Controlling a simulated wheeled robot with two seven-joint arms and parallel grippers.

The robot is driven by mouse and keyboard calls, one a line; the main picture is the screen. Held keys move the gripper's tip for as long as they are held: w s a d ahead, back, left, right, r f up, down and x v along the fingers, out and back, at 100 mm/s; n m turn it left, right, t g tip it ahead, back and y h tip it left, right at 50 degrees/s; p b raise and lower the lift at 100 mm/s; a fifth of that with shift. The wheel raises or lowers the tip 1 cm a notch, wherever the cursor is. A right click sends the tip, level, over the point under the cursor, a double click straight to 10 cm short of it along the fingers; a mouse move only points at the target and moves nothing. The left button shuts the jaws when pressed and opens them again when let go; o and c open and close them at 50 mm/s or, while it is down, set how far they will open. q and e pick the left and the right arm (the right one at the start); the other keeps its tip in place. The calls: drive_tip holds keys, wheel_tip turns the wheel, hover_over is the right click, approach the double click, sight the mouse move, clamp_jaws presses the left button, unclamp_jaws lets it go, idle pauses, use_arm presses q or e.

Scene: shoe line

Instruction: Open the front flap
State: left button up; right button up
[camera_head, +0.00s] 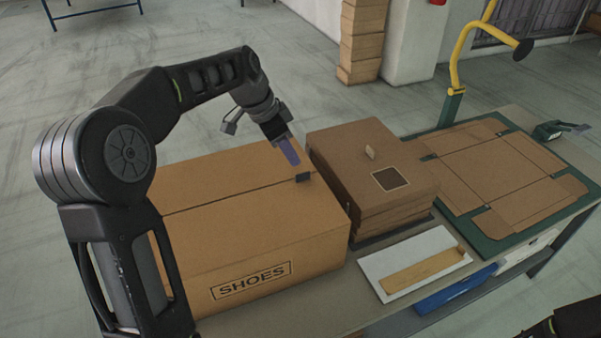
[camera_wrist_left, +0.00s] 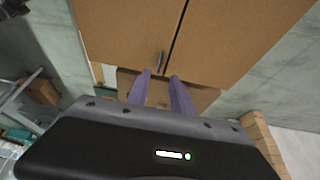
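The large brown carton marked SHOES (camera_head: 250,250) stands on the left of the table. Its top is closed by two flaps that meet at a dark seam. The front flap (camera_head: 240,215) lies flat on the near side. A small dark tab (camera_head: 303,177) sits at the seam's right end; it also shows in the left wrist view (camera_wrist_left: 160,60). My left gripper (camera_head: 291,158) is above the carton's right end, close to the tab. In the left wrist view its two purple fingers (camera_wrist_left: 160,76) are apart, with nothing visibly held. My right gripper is out of view.
A stack of flat brown boxes (camera_head: 350,165) stands just right of the carton. A white board with a wooden strip (camera_head: 420,273) lies in front of it. An unfolded carton blank (camera_head: 505,170) lies on a green mat (camera_head: 470,232) at right. A yellow stand (camera_head: 458,60) rises behind.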

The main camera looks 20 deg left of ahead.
sight(301, 174)
use_arm(q)
drive_tip(key=p+x, duration=0.1)
drive_tip(key=x, duration=0.6)
drive_tip(key=shift+w+d+f, duration=0.1)
drive_tip(key=shift+f, duration=0.25)
drive_tip(key=shift+c, duration=0.6)
clamp_jaws()
idle(0.7)
